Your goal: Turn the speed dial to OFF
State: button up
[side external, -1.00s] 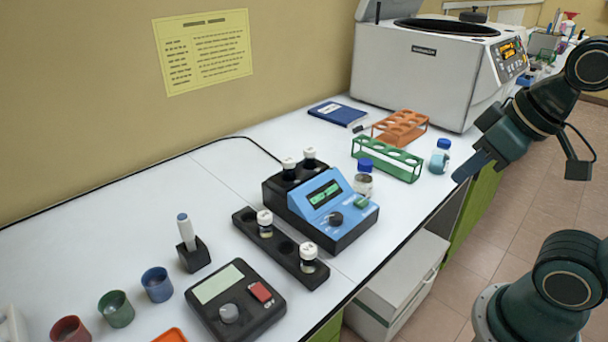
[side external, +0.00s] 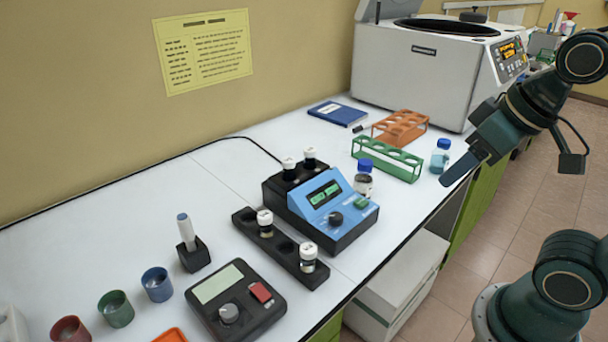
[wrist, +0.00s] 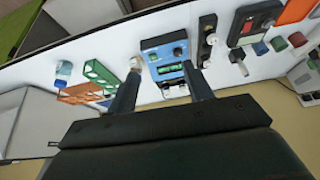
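A blue instrument (side external: 310,196) with a lit green display stands on the bench. Its front panel has a black round dial (side external: 335,218) and a green button (side external: 362,202). A black box (side external: 258,322) at the front left has a grey knob (side external: 229,313) and a red switch (side external: 261,292). No dial marking is legible, so I cannot tell which is the speed dial or its setting. My gripper (side external: 446,182) is at the right, in the air beyond the bench's front edge. In the wrist view its fingers (wrist: 161,70) are apart and empty, with the blue instrument (wrist: 160,42) showing between them.
A black vial rack (side external: 275,243) stands left of the blue instrument. A blue-capped jar (side external: 363,183), green rack (side external: 372,163), orange rack (side external: 400,127) and blue-capped bottle (side external: 440,157) stand right of it. A large white centrifuge (side external: 425,75) is behind. Coloured cups (side external: 116,310) are at far left.

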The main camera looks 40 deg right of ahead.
jog(key=w, duration=0.1)
jog(key=m+g, duration=0.5)
jog(key=m, duration=0.4)
send_over(336, 215)
notch_tip(336, 215, down, 5)
jog(key=shift+f, duration=0.15)
jog(key=shift+f, duration=0.15)
notch_tip(336, 215, down, 14)
jog(key=shift+r, duration=0.25)
jog(key=c, duration=1)
